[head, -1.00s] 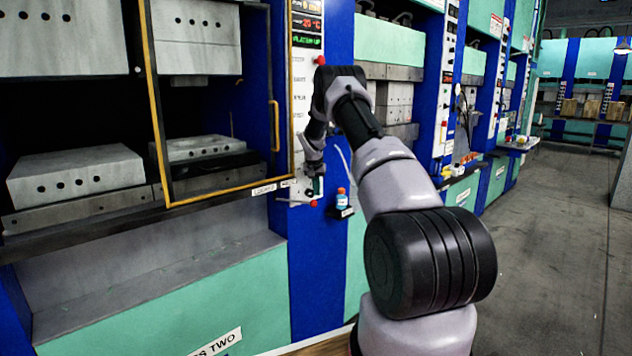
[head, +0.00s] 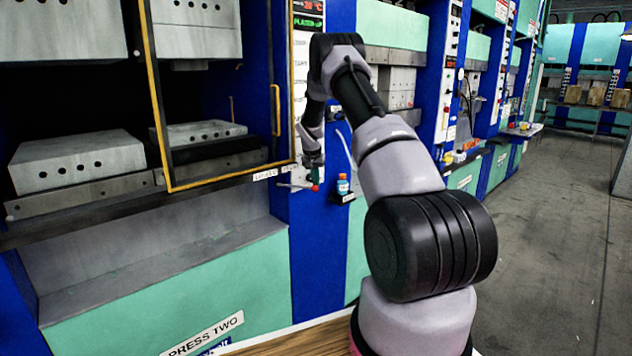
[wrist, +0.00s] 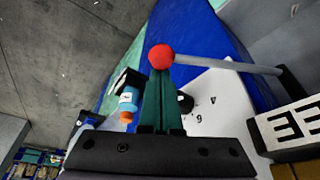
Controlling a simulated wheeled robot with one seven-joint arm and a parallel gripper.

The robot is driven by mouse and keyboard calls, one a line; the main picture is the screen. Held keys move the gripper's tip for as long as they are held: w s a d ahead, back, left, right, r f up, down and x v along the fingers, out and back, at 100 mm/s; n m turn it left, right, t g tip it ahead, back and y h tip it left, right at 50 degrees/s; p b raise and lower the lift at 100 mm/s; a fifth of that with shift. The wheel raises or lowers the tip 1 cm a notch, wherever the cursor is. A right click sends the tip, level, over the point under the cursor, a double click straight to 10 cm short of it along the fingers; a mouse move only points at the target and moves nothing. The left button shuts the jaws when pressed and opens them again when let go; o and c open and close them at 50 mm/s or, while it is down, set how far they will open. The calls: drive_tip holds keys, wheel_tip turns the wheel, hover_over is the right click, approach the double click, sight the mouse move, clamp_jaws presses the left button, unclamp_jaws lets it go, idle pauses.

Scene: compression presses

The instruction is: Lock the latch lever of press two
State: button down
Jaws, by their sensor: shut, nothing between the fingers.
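The latch lever of press two is a thin grey rod (wrist: 225,64) with a red ball knob (wrist: 161,57). In the wrist view it runs from a dark mount at the right to the knob just beyond my fingertips. In the head view the lever (head: 294,185) lies about level below the door's lower right corner, knob to the right. My gripper (wrist: 159,80) is shut and empty, its dark green fingers together, tips very close to the knob; I cannot tell whether they touch. In the head view my gripper (head: 316,176) hangs just above the knob.
A blue bottle with an orange cap (head: 342,186) stands on a small black shelf (head: 342,198) right of the lever. The yellow-edged press door (head: 156,100) is left of my arm. Small labels (head: 265,174) sit left of the lever. Open floor (head: 545,250) lies right.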

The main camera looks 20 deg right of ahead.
drive_tip(key=shift+s+a+m, duration=0.7)
drive_tip(key=shift+s+a, duration=0.05)
drive_tip(key=shift+a, duration=0.05)
drive_tip(key=s+a+m+g, duration=0.1)
drive_tip(key=s+a+m, duration=0.1)
drive_tip(key=a, duration=0.4)
drive_tip(key=s+a+m+h, duration=0.1)
drive_tip(key=s+a+m, duration=0.1)
drive_tip(key=a, duration=0.5)
drive_tip(key=shift+s+a+m+g, duration=0.3)
drive_tip(key=shift+s+g, duration=0.1)
drive_tip(key=shift+s, duration=0.35)
drive_tip(key=shift+a, duration=0.1)
drive_tip(key=d+r, duration=0.1)
drive_tip(key=d, duration=0.3)
drive_tip(key=w+v, duration=0.1)
drive_tip(key=v, duration=0.8)
drive_tip(key=shift+a+r, duration=0.2)
drive_tip(key=shift+r, duration=0.15)
